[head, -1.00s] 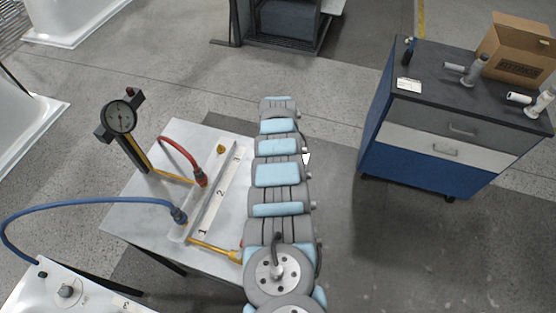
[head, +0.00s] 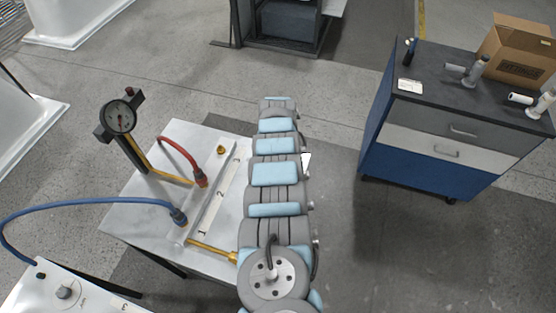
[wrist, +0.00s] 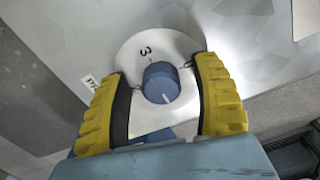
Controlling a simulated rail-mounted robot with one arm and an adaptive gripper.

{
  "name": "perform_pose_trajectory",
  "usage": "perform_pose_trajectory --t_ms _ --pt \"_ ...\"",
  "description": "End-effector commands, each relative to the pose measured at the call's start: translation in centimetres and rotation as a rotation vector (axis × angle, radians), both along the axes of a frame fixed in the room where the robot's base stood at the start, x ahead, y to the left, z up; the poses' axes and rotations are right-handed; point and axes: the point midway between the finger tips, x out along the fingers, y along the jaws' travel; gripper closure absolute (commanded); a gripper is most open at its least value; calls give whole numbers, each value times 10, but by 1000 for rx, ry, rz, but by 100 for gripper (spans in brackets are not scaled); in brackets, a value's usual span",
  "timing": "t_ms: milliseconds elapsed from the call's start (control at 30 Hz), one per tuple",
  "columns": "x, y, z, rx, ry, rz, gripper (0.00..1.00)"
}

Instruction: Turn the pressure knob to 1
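In the wrist view a round blue-grey knob (wrist: 161,82) sits on a white disc (wrist: 130,53) with a black "3" printed above it. A short white line on the knob's face points down and slightly right, away from the "3". My gripper (wrist: 163,92) is open, with one yellow finger on each side of the knob and a visible gap to each. In the head view my arm hides my gripper and this knob.
A white table (head: 135,212) carries a strip (head: 213,208) marked 1, 2, 3, with red and blue hoses. Another knob (head: 64,292) sits on a white panel at lower left. A blue drawer cabinet (head: 415,160) stands right; clear floor lies between it and my arm.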

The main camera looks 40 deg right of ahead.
Motion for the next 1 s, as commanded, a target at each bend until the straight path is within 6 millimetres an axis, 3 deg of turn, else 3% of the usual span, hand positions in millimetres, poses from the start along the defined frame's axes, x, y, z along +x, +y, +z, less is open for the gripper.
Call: perform_pose_trajectory --t_ms 433,1000 --pt "1 -1 9 -3 -1 2 36" --pt "2 0 79 -3 -5 1 36"
